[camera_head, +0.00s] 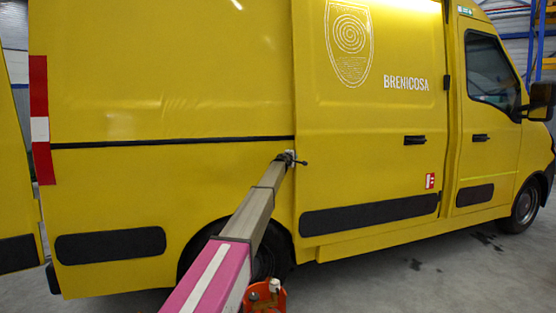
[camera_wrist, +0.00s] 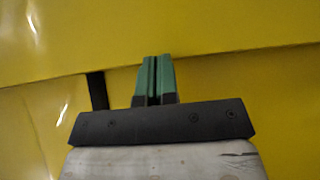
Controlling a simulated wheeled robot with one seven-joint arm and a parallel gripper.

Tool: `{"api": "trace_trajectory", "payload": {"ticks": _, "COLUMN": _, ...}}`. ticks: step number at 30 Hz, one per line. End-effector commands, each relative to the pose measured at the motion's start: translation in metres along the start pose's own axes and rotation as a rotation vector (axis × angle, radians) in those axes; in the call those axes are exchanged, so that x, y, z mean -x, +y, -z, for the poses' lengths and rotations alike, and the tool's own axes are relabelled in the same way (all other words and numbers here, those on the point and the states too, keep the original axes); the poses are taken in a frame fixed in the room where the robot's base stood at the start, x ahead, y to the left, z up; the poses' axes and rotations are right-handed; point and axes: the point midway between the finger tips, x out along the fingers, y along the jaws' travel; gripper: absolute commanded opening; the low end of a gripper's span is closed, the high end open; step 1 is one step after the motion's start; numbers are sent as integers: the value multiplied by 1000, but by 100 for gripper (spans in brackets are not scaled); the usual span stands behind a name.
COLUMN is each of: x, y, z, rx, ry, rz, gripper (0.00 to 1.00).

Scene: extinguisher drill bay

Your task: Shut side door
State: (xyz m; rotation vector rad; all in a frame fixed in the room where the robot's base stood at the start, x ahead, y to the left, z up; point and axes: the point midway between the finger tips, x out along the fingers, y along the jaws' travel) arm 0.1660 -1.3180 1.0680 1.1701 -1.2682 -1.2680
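The side door (camera_head: 365,140) is the yellow panel with the round crest and the word BRENICOSA on the yellow van (camera_head: 170,90). It has a dark handle (camera_head: 414,140) toward its front edge. The door looks nearly in line with the van's side; I cannot tell whether a small gap remains. My gripper (camera_head: 297,159) is at the door's rear edge, at the end of the black side strip. In the wrist view its green fingers (camera_wrist: 154,62) are together, with only a thin dark line between them, beside a seam in yellow bodywork. Contact is unclear.
The front cab door (camera_head: 488,145) with its window and mirror (camera_head: 541,101) is to the right. A rear wheel (camera_head: 270,255) is behind my arm. Another yellow panel (camera_head: 15,190) stands at the far left. Grey floor (camera_head: 400,285) is open at the lower right.

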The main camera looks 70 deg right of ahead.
Motion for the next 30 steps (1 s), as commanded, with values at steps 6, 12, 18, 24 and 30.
{"api": "trace_trajectory", "payload": {"ticks": 6, "x": -53, "y": 1, "z": -46, "rx": -1, "ry": 2, "rz": -1, "gripper": 0}}
{"api": "trace_trajectory", "payload": {"ticks": 12, "x": -79, "y": 0, "z": -74, "rx": 0, "ry": 2, "rz": -1, "gripper": 0}}
{"api": "trace_trajectory", "payload": {"ticks": 18, "x": -92, "y": 0, "z": -89, "rx": 0, "ry": 1, "rz": 0, "gripper": 0}}
{"api": "trace_trajectory", "payload": {"ticks": 24, "x": -95, "y": 0, "z": -93, "rx": -1, "ry": 1, "rz": 0, "gripper": 0}}
{"api": "trace_trajectory", "payload": {"ticks": 30, "x": -96, "y": 0, "z": -94, "rx": 0, "ry": -1, "rz": 0, "gripper": 0}}
